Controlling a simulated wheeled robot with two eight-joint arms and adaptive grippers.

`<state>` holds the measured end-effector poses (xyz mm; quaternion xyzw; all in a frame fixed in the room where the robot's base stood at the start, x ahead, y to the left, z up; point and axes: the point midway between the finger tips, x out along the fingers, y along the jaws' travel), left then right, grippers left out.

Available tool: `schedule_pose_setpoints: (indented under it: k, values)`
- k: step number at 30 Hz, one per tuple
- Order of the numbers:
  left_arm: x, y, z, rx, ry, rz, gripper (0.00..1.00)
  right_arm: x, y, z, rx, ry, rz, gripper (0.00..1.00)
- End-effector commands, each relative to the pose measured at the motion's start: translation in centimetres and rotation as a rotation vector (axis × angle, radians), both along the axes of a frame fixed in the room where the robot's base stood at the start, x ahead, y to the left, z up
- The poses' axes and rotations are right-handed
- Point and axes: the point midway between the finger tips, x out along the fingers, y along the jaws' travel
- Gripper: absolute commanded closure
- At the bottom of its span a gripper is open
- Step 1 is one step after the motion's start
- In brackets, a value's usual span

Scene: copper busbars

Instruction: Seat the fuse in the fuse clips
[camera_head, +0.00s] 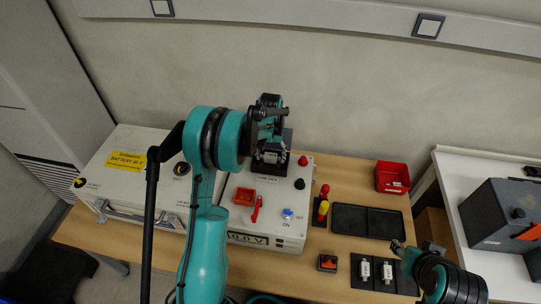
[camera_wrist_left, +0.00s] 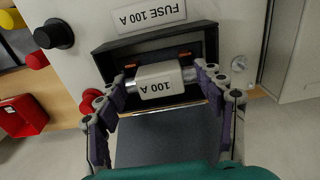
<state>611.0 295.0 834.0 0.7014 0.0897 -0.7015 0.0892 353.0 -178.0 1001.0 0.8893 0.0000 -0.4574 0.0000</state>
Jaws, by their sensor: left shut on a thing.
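The white fuse (camera_wrist_left: 158,82), marked 100 A, is between the fingers of my left gripper (camera_wrist_left: 166,84), which is shut on it by its metal ends. In the left wrist view it is at the mouth of the black fuse holder (camera_wrist_left: 112,57). Copper-coloured fuse clips (camera_wrist_left: 184,54) show just behind it; whether the fuse touches them I cannot tell. In the head view my left gripper (camera_head: 267,128) is above the fuse holder (camera_head: 286,140) on the white box. My right gripper (camera_head: 398,247) is at the lower right, too small to read.
Two white spare fuses (camera_head: 365,270) lie on a black mat right of the white box (camera_head: 238,222). A red bin (camera_head: 391,177) and an empty black tray (camera_head: 350,218) are also on the table. A grey flap (camera_wrist_left: 165,140) extends below the holder opening.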

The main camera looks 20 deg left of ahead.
Motion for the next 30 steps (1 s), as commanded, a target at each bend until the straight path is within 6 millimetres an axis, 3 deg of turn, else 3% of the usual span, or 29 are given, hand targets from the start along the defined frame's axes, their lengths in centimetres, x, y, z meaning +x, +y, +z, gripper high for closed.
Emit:
schedule_pose_setpoints:
  k: [7,8,10,22,30]
  values:
    - [0.0,0.0,-1.6,0.0,0.0,0.0,0.63,0.0,0.0,-1.2,0.0,0.0,0.0,0.6]
    - [0.0,0.0,-1.4,0.0,0.0,0.0,0.24,0.0,0.0,-1.0,0.0,0.0,0.0,0.6]
    - [0.0,0.0,-1.3,0.0,0.0,0.0,0.08,0.0,0.0,-1.0,0.0,0.0,0.0,0.6]
    - [0.0,0.0,-0.9,0.0,0.0,0.0,0.08,0.0,0.0,-0.7,0.0,0.0,0.0,0.6]
    - [0.0,0.0,1.8,0.0,0.0,0.0,0.08,0.0,0.0,1.0,0.0,0.0,0.0,0.6]
